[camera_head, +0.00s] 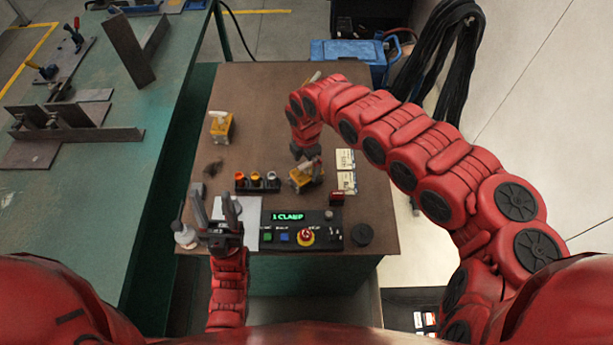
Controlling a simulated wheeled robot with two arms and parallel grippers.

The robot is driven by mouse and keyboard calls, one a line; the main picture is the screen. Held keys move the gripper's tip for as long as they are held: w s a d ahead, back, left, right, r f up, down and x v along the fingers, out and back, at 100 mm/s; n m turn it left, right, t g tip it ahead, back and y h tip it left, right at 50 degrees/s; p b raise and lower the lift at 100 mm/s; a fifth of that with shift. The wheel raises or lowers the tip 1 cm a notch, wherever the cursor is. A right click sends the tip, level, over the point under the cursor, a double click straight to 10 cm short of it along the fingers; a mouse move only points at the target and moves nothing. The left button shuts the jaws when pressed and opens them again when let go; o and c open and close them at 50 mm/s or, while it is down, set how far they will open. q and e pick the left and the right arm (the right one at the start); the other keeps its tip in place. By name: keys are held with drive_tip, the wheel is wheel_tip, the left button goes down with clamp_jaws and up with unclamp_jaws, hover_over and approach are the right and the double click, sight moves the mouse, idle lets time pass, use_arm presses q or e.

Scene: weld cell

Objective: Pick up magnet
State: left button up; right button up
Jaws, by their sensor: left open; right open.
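One yellow magnet with a grey handle (303,178) sits on the brown table directly by my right gripper (305,153). The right gripper points down over it, seen from above. Whether it touches the magnet is hidden. A second yellow magnet (220,130) stands on the table's left side. A third light-handled piece (312,78) is partly hidden behind my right arm at the table's far edge. My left gripper (225,208) is open and empty, its fingers raised above the front left of the table, over a white sheet.
A control box with a green "1 CLAMP" display (290,216) sits at the front. Behind it is a rack of small coloured caps (256,182). White cards (346,170) lie to the right. A green bench (150,90) with metal parts stands left. The table's far middle is clear.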

sight(307, 174)
wheel_tip(307, 174, down, 4)
drive_tip(key=shift+w+r+p, duration=0.1)
drive_tip(key=shift+p, duration=0.6)
drive_tip(key=shift+w+f, duration=0.1)
drive_tip(key=shift+f, duration=0.7)
clamp_jaws()
